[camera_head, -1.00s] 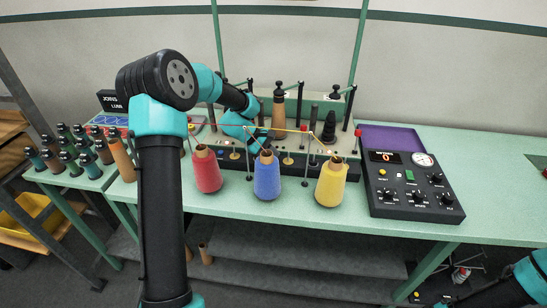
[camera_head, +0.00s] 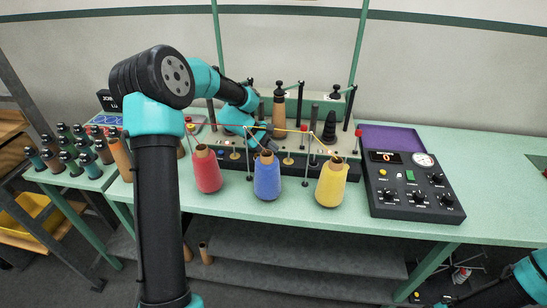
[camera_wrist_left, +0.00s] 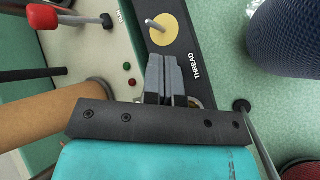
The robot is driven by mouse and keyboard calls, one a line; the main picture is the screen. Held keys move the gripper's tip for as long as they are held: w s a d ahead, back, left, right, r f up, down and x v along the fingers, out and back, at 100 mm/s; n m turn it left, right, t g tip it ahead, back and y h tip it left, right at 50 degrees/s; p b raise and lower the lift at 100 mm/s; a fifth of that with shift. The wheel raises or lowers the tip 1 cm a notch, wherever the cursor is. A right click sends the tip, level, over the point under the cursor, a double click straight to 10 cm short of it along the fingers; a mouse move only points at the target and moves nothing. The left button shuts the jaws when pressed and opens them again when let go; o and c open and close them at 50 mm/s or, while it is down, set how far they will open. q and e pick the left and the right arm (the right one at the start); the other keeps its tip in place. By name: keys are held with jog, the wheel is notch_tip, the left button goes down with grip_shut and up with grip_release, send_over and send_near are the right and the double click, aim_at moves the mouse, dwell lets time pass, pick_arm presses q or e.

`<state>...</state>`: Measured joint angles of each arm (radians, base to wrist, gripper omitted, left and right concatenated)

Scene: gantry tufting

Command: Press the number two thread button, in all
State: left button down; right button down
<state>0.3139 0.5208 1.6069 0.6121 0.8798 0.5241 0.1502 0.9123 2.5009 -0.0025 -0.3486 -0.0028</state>
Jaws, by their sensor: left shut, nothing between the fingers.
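My left gripper (camera_wrist_left: 165,64) is shut and empty in the left wrist view, its fingertips over the dark front strip (camera_wrist_left: 135,12) of the thread machine. The word THREAD (camera_wrist_left: 193,66) is printed right beside the fingers. A gold disc with a metal post (camera_wrist_left: 163,32) lies just beyond the fingertips. Another gold edge (camera_wrist_left: 207,102) peeks out behind the gripper, mostly covered. I cannot make out a button marked two. In the head view my left arm reaches over the machine (camera_head: 340,145) behind the red cone (camera_head: 206,171) and blue cone (camera_head: 267,177). My right gripper is out of frame.
A yellow cone (camera_head: 331,185) stands to the right of the blue one. Thin thread posts rise among the cones. A control box (camera_head: 400,205) with dials sits at the right. Bench room is clear at far right.

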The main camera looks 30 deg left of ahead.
pick_arm(q)
jog(key=shift+r, duration=2.15)
